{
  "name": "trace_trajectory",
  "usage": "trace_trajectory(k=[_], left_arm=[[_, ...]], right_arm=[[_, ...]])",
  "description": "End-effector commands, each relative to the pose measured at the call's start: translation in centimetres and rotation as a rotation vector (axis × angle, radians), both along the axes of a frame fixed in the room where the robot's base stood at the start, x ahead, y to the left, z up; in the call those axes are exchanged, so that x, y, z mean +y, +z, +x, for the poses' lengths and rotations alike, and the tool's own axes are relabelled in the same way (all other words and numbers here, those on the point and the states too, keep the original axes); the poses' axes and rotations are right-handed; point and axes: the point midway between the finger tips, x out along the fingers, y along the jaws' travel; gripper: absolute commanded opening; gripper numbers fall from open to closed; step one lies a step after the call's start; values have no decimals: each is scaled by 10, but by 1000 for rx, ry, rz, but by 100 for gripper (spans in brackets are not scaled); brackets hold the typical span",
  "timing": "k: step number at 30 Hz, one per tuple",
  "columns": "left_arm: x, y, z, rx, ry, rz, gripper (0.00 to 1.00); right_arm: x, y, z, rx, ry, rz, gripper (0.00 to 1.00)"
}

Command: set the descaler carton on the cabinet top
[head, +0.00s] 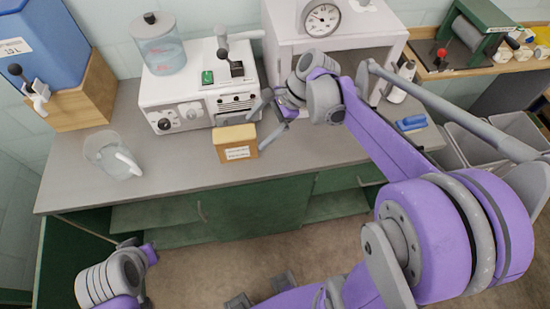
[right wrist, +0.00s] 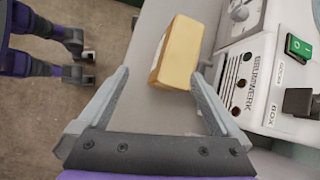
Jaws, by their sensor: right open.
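The descaler carton (head: 235,144), a tan box with a white label, appears to rest on the grey cabinet top (head: 190,160) in front of the white coffee machine. In the right wrist view the carton (right wrist: 180,52) lies just beyond my open fingertips, with clear space between the fingers. My right gripper (head: 272,117) is open and empty, to the right of the carton; it also shows in the right wrist view (right wrist: 160,78). My left arm is low at the left in the head view, and its fingers cannot be made out clearly.
The coffee machine (head: 188,98) stands close behind the carton. A clear jug (head: 106,157) is at left, a blue tank (head: 45,45) on a wooden stand behind it. A white cabinet with a gauge (head: 285,42) and a blue brush (head: 411,123) are at right. Bare top lies between jug and carton.

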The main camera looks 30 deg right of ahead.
Motion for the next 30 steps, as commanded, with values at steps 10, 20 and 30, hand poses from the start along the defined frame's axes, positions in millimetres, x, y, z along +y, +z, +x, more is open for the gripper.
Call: trace_trajectory(k=[10,20,30], left_arm=[[0,0,0,0,0,0,0],[0,0,0,0,0,0,0],[0,0,0,0,0,0,0]], right_arm=[[16,-34,-118,-493,868,-675,100],[6,-53,-154,-667,1347,-989,100],[5,-53,-154,-670,1360,-996,82]])
